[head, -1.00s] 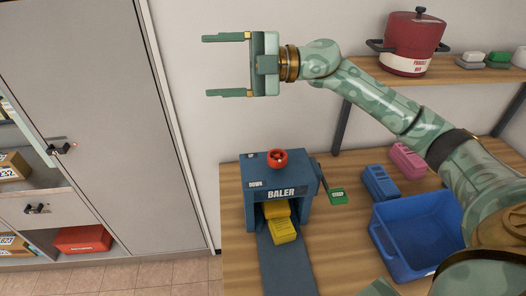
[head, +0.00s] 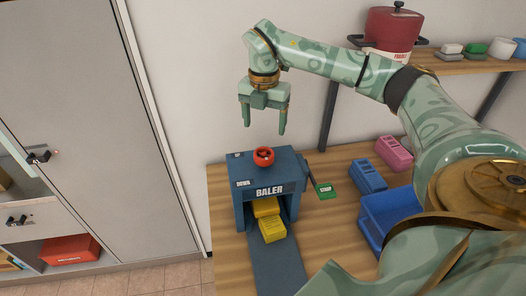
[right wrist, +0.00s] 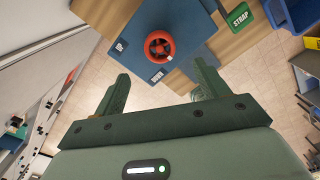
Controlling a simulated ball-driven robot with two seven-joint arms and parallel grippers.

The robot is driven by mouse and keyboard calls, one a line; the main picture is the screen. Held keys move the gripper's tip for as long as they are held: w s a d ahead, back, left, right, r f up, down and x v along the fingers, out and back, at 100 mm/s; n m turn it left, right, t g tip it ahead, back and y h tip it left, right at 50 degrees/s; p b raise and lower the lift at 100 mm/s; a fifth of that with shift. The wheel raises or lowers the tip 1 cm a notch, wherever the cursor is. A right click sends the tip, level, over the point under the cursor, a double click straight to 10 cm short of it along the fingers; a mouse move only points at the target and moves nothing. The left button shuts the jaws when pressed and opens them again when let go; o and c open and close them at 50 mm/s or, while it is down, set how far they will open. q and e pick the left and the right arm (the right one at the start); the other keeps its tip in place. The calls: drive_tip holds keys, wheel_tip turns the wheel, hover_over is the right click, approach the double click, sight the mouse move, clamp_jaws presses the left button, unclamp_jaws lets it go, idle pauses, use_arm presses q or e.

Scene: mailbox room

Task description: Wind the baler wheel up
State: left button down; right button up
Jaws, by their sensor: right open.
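The blue baler (head: 268,188) stands on the wooden table, with its red wheel (head: 263,155) on top. UP and DOWN labels are on its top beside the wheel. Two yellow blocks (head: 271,228) sit in its opening and on the chute. My right gripper (head: 264,132) points down above the wheel, open and empty, apart from it. In the right wrist view the wheel (right wrist: 159,46) shows beyond the fingers (right wrist: 158,90), roughly centred between them. The left gripper is not seen.
A green STRAP tag (head: 325,190) sits at the baler's right side. A blue crate (head: 372,222), a blue block (head: 368,175) and a pink block (head: 394,153) are on the table to the right. A shelf (head: 455,65) with a red pot (head: 391,30) is behind. A grey cabinet (head: 90,110) is at left.

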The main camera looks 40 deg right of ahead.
sight(264, 153)
wheel_tip(264, 153, down, 10)
idle(0.3)
drive_tip(key=c, duration=1)
